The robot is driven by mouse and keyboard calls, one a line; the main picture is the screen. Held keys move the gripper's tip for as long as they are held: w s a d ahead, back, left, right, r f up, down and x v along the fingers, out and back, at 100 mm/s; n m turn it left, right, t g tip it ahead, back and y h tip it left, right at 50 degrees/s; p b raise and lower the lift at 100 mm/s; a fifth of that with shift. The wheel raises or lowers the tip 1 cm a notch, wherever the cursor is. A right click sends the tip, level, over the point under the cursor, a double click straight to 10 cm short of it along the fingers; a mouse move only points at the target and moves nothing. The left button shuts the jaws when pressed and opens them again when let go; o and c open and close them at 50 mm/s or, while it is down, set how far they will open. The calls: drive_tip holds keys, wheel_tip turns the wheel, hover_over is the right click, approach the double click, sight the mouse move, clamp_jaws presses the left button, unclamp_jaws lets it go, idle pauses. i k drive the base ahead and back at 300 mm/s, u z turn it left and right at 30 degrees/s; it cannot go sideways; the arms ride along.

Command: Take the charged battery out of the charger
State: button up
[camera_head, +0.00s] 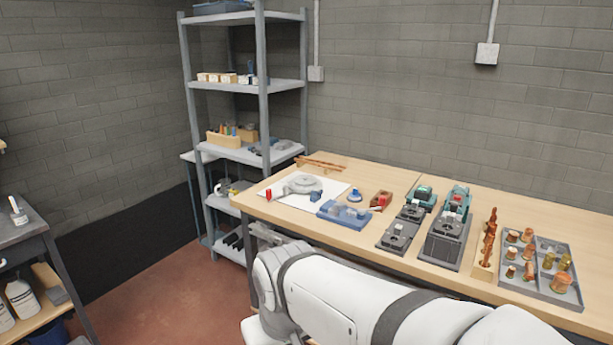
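Two dark grey charger-like units stand side by side on the wooden workbench: the left unit (394,238) is lower, and the right unit (444,246) is taller. A block with a small light mark, perhaps a battery (449,223), sits on the right unit. Teal-and-grey things, one at the left (424,194) and one at the right (460,192), stand behind them. I cannot tell which battery is charged.
A metal shelf (248,85) stands at the back left. My white arm crosses the front.

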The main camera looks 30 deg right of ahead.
sight(423, 193)
drive_tip(key=z, duration=0.5)
drive_tip(key=i, duration=1.2)
drive_tip(key=z, duration=1.3)
drive_tip(key=i, duration=0.45)
drive_tip(key=z, duration=0.15)
drive_tip(key=k, duration=0.85)
drive_tip(key=z, duration=0.15)
drive_tip(key=i, duration=0.85)
drive_tip(key=u, duration=0.05)
